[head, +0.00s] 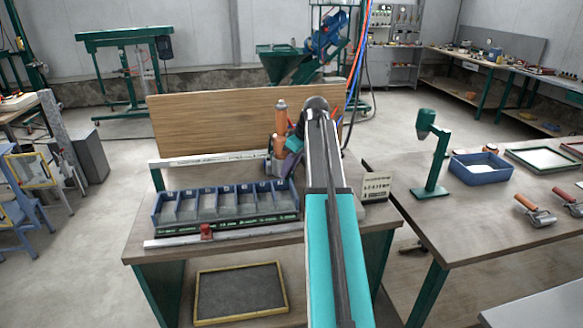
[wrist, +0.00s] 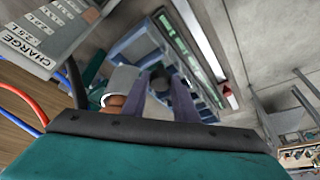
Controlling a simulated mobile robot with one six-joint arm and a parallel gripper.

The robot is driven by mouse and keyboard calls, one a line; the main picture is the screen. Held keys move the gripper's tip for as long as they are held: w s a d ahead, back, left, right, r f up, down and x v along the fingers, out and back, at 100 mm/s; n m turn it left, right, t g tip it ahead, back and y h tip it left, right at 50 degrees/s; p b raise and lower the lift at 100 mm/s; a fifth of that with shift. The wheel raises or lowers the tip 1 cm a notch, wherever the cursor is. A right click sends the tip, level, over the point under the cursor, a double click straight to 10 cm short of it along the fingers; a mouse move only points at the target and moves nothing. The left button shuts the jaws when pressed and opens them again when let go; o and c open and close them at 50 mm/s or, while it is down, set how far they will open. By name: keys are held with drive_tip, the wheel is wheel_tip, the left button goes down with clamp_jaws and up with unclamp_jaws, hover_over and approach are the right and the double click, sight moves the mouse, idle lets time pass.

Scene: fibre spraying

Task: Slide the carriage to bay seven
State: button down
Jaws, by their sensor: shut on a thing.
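The red carriage (head: 206,232) sits on a pale rail (head: 165,242) along the table's front edge, roughly in front of the third blue bin from the left. A red piece, likely the carriage, shows at the rail's end in the wrist view (wrist: 231,98). A row of several blue bins (head: 226,219) stands behind the rail; their labels are too small to read. My gripper (wrist: 165,98) has purple jaws shut on a dark rounded part of an orange-and-grey tool (head: 281,118), behind the bins and apart from the carriage. The grip itself is partly hidden by my arm.
A wooden board (head: 215,125) stands behind the table. A white card (head: 377,187) stands to the right; the wrist view shows "CHARGE" on it. A green stand (head: 431,160) and blue tray (head: 482,167) occupy the right table. A black mat (head: 240,292) lies below.

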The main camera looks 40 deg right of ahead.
drive_tip(key=shift+d+r, duration=0.1)
drive_tip(key=shift+d, duration=0.2)
drive_tip(key=c, duration=1.4)
unclamp_jaws()
drive_tip(key=shift+s, duration=0.1)
drive_tip(key=shift+c, duration=0.2)
drive_tip(key=shift+a, duration=0.1)
drive_tip(key=b+v, duration=0.3)
drive_tip(key=v, duration=1)
drive_tip(key=shift+r+b, duration=0.3)
